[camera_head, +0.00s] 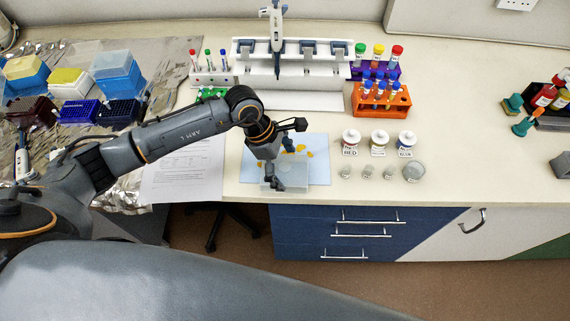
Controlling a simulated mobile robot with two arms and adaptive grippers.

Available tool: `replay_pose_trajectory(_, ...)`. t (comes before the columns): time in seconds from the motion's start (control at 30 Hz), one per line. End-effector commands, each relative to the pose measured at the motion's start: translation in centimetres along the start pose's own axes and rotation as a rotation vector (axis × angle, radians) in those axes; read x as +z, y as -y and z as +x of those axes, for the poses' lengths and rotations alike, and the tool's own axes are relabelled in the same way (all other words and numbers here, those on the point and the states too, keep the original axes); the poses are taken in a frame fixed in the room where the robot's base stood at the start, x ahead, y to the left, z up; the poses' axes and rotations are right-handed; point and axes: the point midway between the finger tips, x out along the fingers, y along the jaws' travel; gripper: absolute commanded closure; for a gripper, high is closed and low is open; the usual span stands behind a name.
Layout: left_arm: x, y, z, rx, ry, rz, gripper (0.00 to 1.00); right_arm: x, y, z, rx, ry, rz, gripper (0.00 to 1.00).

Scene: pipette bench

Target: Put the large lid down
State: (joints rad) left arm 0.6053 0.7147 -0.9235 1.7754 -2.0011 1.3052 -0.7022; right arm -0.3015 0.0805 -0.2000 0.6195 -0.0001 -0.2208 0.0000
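A clear, see-through flat piece (299,174), which looks like the large lid, is at the front part of a pale blue mat (319,145). Its outline is faint, and I cannot tell whether it rests flat on the mat or on something. My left gripper (288,154) is over the mat with its two dark fingers spread wide apart. One finger reaches to the upper right; the other comes down over the left part of the clear piece. Small yellow-orange bits (301,148) and blue bits show on the mat between the fingers. My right gripper is not in view.
Three labelled jars (379,144) and several small pots (413,172) stand right of the mat. An orange tube rack (382,104) and a white pipette stand (310,75) are behind. A printed sheet (185,170) lies left. The front counter edge is close to the mat.

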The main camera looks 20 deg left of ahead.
Motion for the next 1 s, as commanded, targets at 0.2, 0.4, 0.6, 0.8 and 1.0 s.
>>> replay_pose_trajectory(0.2, 0.0, 0.0, -0.1, 0.000, 0.000, 0.000, 0.00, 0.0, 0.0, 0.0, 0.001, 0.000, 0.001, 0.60)
replay_pose_trajectory(0.4, -0.1, -0.1, -0.8, 0.004, 0.001, 0.000, 0.00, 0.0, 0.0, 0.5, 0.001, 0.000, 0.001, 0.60)
replay_pose_trajectory(0.6, -0.2, -0.2, -4.4, 0.008, -0.001, 0.002, 0.00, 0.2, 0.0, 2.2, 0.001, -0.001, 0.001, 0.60)
replay_pose_trajectory(0.8, -0.2, -0.1, -8.6, 0.006, 0.000, 0.000, 0.00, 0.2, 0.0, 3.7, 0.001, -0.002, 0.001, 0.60)
replay_pose_trajectory(1.0, -0.1, -0.1, -11.3, 0.003, 0.000, 0.000, 0.00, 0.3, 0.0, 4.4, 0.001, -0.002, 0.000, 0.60)
